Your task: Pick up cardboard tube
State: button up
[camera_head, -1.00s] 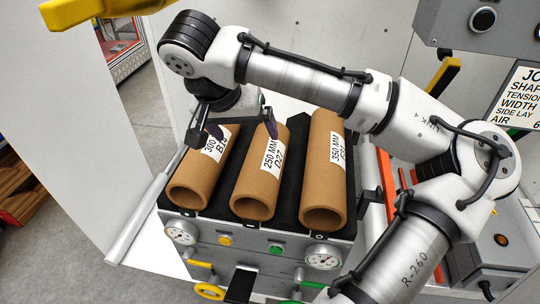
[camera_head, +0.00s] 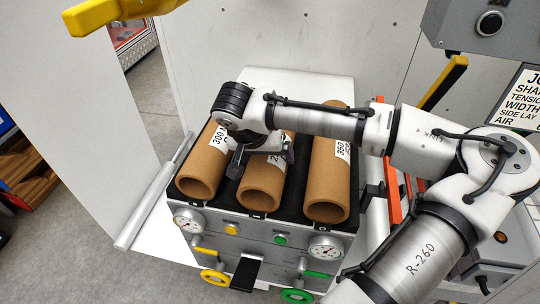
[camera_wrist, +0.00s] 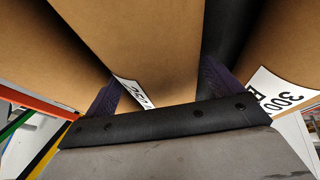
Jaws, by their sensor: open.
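Three brown cardboard tubes lie side by side on a black-topped machine. The left tube (camera_head: 203,172) has a label reading 300, the right tube (camera_head: 327,180) one reading 350. The middle tube (camera_head: 262,186) has its label mostly hidden by my arm. My gripper (camera_head: 263,161) is open over the middle tube, with one finger to each side of it. In the wrist view the middle tube (camera_wrist: 165,60) lies between my two dark fingers (camera_wrist: 162,78), with the 300 tube (camera_wrist: 285,50) at the right. Finger contact with the tube cannot be told.
The machine front (camera_head: 262,238) carries gauges, buttons and coloured valve handles. The neighbouring tubes leave narrow gaps beside the middle one. A white wall panel (camera_head: 300,40) stands behind. A yellow bar (camera_head: 110,14) is at the upper left, and an orange rail (camera_head: 390,180) at the right.

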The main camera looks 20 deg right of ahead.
jog(key=shift+w+d+f, duration=0.15)
jog(key=shift+d+f, duration=0.05)
jog(key=shift+f, duration=0.3)
jog(key=c, duration=1)
jog(key=shift+r, duration=0.1)
